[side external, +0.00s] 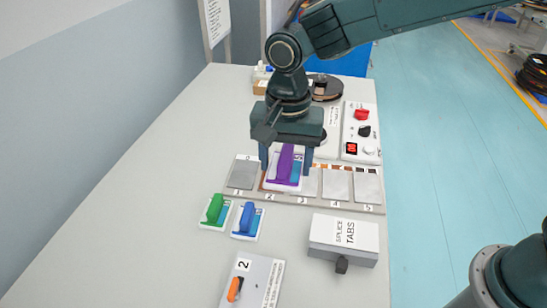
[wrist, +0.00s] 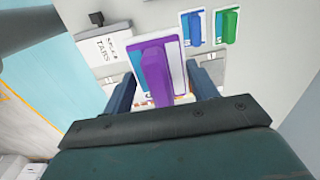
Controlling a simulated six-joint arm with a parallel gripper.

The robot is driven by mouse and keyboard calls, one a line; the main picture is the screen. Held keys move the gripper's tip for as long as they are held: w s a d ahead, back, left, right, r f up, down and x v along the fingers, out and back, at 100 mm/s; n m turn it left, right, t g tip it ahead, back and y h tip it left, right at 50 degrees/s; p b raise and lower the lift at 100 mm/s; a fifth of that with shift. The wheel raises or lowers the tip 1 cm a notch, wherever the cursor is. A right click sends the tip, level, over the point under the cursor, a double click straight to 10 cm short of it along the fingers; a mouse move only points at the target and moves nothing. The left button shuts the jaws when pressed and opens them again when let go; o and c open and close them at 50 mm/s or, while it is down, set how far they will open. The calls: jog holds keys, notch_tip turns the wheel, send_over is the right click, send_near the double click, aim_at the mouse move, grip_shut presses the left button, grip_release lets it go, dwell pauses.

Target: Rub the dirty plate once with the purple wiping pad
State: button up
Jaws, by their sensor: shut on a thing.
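My gripper (side external: 286,167) is shut on the purple wiping pad (side external: 287,163), one finger on each side of it. The pad has a purple handle on a white base with a blue label; it also shows in the wrist view (wrist: 158,75) between the fingers. It sits over the second place of a row of numbered plates. The dirty plate (side external: 264,183) there is mostly hidden under the pad; a brown-stained edge shows at its left. I cannot tell whether the pad touches it. The other plates, such as plate 1 (side external: 243,174), look plain grey.
A green-handled pad (side external: 215,211) and a blue-handled pad (side external: 248,220) stand in front of the row. A splice tabs box (side external: 343,240) is at the front right. A control panel (side external: 360,135) is behind, right. The table's left side is clear.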

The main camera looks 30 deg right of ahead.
jog(key=shift+o, duration=1.1)
jog(key=shift+c, duration=0.7)
jog(key=shift+w+f, duration=0.2)
jog(key=shift+w, duration=0.2)
jog(key=w+d+f, duration=0.2)
jog(key=w+f, duration=0.3)
jog(key=w, duration=0.1)
jog(key=w+d+f, duration=0.3)
jog(key=w+f, duration=0.2)
jog(key=w, duration=0.1)
jog(key=shift+w+d, duration=0.25)
jog(key=shift+w, duration=0.15)
jog(key=shift+f, duration=0.1)
